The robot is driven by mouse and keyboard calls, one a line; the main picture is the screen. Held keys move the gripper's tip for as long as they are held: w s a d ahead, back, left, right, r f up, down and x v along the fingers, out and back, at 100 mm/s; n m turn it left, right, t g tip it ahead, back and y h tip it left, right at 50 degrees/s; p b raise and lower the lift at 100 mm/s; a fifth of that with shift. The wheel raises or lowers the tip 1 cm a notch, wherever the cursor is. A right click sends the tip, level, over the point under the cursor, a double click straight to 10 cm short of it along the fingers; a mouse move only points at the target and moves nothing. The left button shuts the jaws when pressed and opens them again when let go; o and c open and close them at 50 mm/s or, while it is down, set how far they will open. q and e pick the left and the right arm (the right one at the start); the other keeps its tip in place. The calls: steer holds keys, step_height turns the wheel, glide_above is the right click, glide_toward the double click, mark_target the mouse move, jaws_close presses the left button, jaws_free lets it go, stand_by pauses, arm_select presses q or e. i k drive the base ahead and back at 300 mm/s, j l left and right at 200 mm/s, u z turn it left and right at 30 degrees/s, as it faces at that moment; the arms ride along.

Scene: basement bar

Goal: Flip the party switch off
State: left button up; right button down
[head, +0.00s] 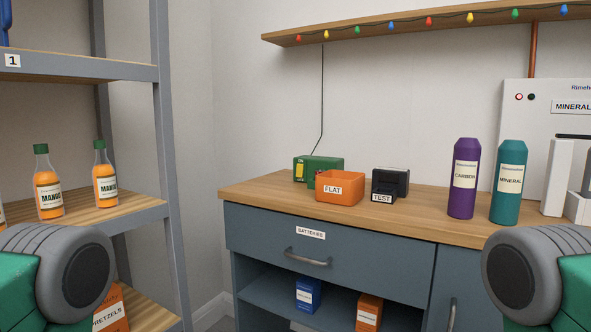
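No label reading "party" is visible. A string of coloured bulbs (357,29) runs along the underside of the wall shelf; the bulbs look brightly coloured, but I cannot tell if they are lit. A dark cord (322,100) hangs from the shelf down to a green box (324,162) at the back left of the counter. The green box has a yellowish patch on its left side. An orange bin labelled FLAT partly hides its front, and no switch lever can be made out on it. Neither gripper is in view; only parts of my arms show at the lower corners.
The orange FLAT bin (339,187) and a black TEST device (390,183) stand on the wooden counter (285,197). Purple (463,180) and teal (509,182) bottles stand further right. A shelf rack (165,150) with orange bottles is at left. Floor shows between rack and counter.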

mark_target(300, 167)
steer(key=i, duration=0.65)
steer(key=u, duration=1.25)
